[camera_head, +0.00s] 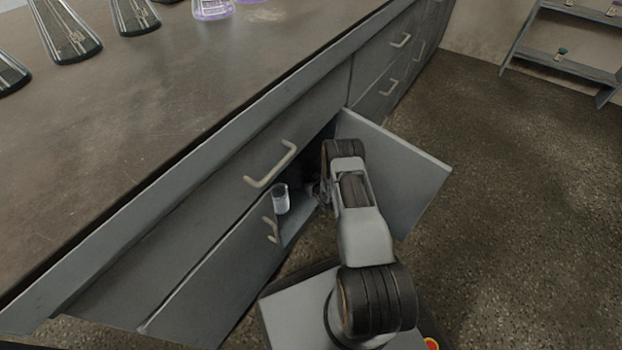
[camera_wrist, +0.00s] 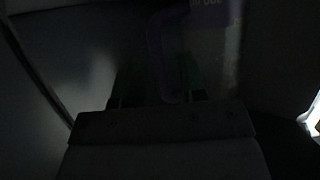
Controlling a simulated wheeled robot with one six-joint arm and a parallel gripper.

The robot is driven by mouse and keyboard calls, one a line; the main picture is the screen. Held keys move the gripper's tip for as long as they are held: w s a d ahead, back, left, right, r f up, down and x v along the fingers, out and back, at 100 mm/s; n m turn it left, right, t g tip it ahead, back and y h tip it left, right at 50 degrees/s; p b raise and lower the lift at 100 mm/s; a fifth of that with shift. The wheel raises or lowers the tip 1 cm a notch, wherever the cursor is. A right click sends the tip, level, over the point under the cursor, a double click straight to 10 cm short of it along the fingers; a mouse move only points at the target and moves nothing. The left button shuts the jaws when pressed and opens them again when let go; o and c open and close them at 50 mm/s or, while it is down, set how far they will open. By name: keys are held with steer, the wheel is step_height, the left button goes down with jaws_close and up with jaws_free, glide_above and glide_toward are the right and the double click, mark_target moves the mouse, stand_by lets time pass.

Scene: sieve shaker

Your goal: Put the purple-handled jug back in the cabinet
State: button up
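The purple-handled jug shows in the dark wrist view as a clear wall with purple print and a purple handle (camera_wrist: 155,48). It stands inside the cabinet, close in front of my gripper (camera_wrist: 158,82). The fingers are dark green and apart, and the lower part of the handle shows between them with a gap on each side. I see no clear contact. In the head view my arm reaches into the open cabinet (camera_head: 298,226) under the counter, and both the gripper and the jug are hidden there.
The cabinet's right door (camera_head: 405,170) stands open beside my arm. A clear glass beaker (camera_head: 281,198) stands in the opening, left of the arm. A shelf rack (camera_head: 565,62) stands at the far right; the floor between is clear.

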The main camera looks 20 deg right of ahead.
steer(key=p+v, duration=0.5)
steer(key=v, duration=0.6)
steer(key=shift+s, duration=0.25)
